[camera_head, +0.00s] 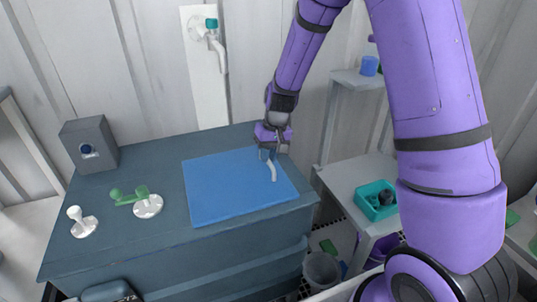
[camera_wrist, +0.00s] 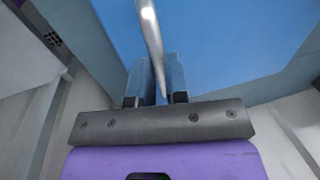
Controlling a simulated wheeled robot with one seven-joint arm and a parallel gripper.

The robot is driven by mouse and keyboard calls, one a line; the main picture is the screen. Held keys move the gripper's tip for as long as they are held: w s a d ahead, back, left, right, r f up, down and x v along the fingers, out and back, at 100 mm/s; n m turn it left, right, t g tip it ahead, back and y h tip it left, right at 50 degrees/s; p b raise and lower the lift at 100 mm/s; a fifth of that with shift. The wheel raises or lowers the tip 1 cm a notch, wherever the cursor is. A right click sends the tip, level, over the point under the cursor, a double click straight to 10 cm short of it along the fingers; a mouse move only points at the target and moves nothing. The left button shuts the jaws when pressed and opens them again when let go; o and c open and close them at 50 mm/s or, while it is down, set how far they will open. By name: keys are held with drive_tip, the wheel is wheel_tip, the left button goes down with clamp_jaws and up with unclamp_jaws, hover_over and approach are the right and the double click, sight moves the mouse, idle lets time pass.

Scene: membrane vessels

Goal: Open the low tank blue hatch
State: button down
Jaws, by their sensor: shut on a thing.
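The blue hatch (camera_head: 225,192) lies flat and closed-looking on top of the low dark blue-grey tank (camera_head: 170,240). Its white handle (camera_head: 273,172) stands at the hatch's right side; it also shows in the wrist view (camera_wrist: 152,35). My gripper (camera_head: 267,155) is at the upper end of the handle, pointing down. In the wrist view my gripper (camera_wrist: 157,80) has its two blue-grey fingers on either side of the handle, shut on it. The hatch fills the wrist view's upper part (camera_wrist: 225,45). The fingers' exact contact with the handle is partly hidden.
On the tank top stand a grey box (camera_head: 88,145), a green-handled valve (camera_head: 148,205) and a white knob (camera_head: 82,222). A white wall panel with a teal-topped tap (camera_head: 212,40) is behind. A side table holds a teal tray (camera_head: 376,200). A bin (camera_head: 321,270) stands on the floor.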

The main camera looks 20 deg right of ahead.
drive_tip(key=a+r, duration=0.7)
drive_tip(key=r, duration=0.5)
drive_tip(key=shift+s+a, duration=0.15)
drive_tip(key=shift+a, duration=0.25)
drive_tip(key=shift+f, duration=0.1)
drive_tip(key=c, duration=1.1)
unclamp_jaws()
drive_tip(key=shift+a, duration=0.1)
drive_tip(key=shift+d, duration=0.25)
